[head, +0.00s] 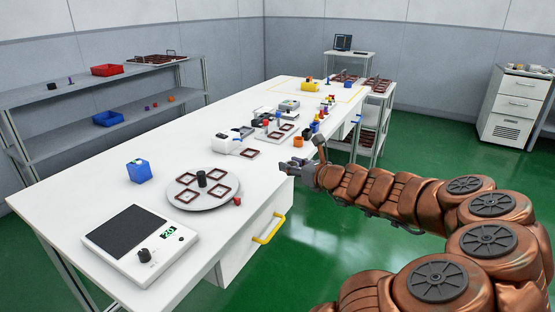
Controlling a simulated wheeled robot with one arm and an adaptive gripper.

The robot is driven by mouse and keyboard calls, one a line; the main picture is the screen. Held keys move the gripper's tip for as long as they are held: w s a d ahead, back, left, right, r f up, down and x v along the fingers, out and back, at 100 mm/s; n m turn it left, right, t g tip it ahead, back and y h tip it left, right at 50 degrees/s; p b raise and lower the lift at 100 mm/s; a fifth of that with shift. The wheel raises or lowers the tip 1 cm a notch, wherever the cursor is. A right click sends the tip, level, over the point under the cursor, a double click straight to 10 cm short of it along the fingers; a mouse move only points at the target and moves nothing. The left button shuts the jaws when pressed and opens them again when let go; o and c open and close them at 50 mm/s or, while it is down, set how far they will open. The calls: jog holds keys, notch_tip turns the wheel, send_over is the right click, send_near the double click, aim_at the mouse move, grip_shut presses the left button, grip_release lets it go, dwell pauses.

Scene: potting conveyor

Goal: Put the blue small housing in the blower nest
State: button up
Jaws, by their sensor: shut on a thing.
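My gripper (297,171) is at the right edge of the long white table, its fingers pointing left. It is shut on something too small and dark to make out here. A small blue item (315,127) stands among coloured parts farther along the table; I cannot tell if it is a housing. A larger blue box (138,171) stands at the left. A white device (222,144) with a brown square frame (249,152) beside it stands left of my gripper; it may be the blower and its nest, but I cannot be sure.
A round turntable (202,205) with several brown square frames and a black hub is nearer. A white scale (140,243) lies at the front left. A small red part (238,201) is by the turntable. A yellow-handled drawer (250,246) is below. Shelves (105,90) stand behind.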

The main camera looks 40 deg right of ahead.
jog(key=w+d, duration=0.1)
jog(key=w, duration=0.2)
jog(key=w+d, duration=0.2)
jog(key=w, duration=0.1)
jog(key=w+d+f, duration=0.1)
jog(key=w+d, duration=0.1)
jog(key=w, duration=0.2)
jog(key=shift+d, duration=0.15)
jog(key=shift+w+d+f, duration=0.15)
jog(key=shift+w+d, duration=0.15)
jog(key=shift+w, duration=0.25)
jog(key=shift+w+d+f, duration=0.15)
jog(key=shift+w+d, duration=0.1)
jog(key=shift+w, duration=0.3)
jog(key=shift+s+f, duration=0.1)
jog(key=shift+f, duration=1.25)
jog(key=shift+f, duration=0.25)
jog(key=o, duration=0.8)
jog(key=shift+f+b, duration=0.1)
jog(key=shift+b, duration=0.2)
